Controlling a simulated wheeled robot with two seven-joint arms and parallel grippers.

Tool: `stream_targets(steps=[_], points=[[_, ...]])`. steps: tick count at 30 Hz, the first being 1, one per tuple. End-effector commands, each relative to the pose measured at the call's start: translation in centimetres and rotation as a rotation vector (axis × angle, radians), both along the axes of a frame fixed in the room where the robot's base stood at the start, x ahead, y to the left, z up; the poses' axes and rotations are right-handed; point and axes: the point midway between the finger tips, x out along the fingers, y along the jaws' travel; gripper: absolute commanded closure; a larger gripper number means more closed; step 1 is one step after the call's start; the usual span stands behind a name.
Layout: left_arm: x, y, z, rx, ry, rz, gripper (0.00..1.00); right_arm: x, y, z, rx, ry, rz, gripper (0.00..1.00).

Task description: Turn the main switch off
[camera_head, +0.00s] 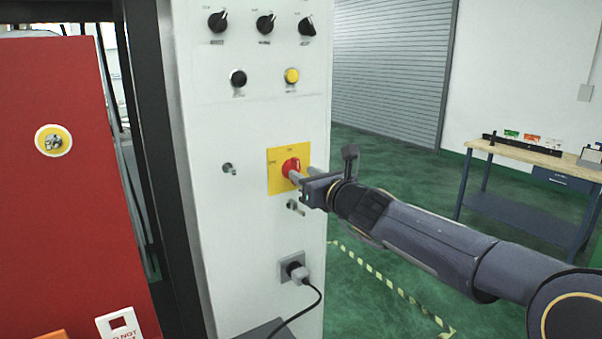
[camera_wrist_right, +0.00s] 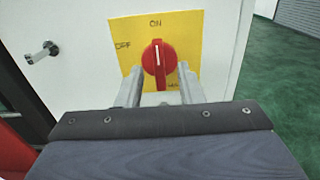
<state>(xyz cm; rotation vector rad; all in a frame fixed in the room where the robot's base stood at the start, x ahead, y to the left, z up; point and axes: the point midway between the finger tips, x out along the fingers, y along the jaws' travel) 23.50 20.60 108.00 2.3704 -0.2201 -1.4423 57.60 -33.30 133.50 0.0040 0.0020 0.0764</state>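The main switch is a red rotary knob (camera_head: 290,166) on a yellow plate (camera_head: 275,181) on the white cabinet front. In the right wrist view the knob (camera_wrist_right: 158,60) has its white mark pointing up at the word ON on the plate (camera_wrist_right: 190,22); OFF is written on the left. My right gripper (camera_head: 297,179) is at the knob. Its two fingers (camera_wrist_right: 160,86) stand apart, one at each lower side of the knob, with nothing visibly clamped; I cannot tell whether they touch it. My left gripper is not in view.
Several black selectors (camera_head: 265,25), a black button (camera_head: 238,77) and a yellow button (camera_head: 292,75) sit above. A latch (camera_head: 229,168) is left of the plate. A plug with cable (camera_head: 298,273) is below. A red panel (camera_head: 70,200) stands left; a workbench (camera_head: 530,154) is far right.

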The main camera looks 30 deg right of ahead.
Motion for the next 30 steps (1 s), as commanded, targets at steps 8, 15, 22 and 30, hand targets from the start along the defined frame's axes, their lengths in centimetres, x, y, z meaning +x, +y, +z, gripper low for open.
stream_targets(steps=[8, 15, 22, 30], points=[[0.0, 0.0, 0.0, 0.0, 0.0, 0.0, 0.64, 2.2, 0.3, 0.1, -0.003, -0.002, 0.002, 0.66], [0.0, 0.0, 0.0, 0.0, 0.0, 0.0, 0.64, 2.2, 0.3, 0.1, -0.004, -0.002, 0.002, 0.68], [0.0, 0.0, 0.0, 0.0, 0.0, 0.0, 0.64, 2.2, 0.2, 0.1, -0.004, -0.001, 0.002, 0.98], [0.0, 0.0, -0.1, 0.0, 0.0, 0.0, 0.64, 2.2, 0.3, 0.0, -0.011, -0.002, 0.002, 1.0]])
